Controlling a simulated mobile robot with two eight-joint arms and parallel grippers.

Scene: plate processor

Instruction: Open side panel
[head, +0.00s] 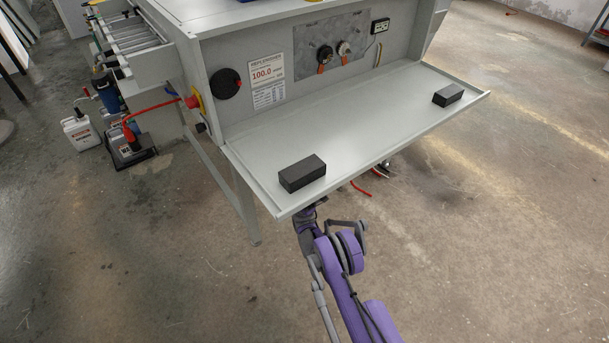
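The side panel (375,125) of the grey machine is folded down and lies roughly level, like a shelf, showing its inner face and low rim. Two black blocks sit on it, one at the near left corner (302,173) and one at the far right (448,95). One purple arm of mine reaches up from the bottom of the head view to below the panel's near left corner. Its end is hidden under the panel, so I see no fingers and cannot tell whether it touches the panel. My other arm is out of view.
The opened machine side shows a black round knob (225,83), two red-handled valves (324,58) and a label (267,84). A red emergency button (191,102) sits at the left corner. A white canister (82,136) stands on the left floor.

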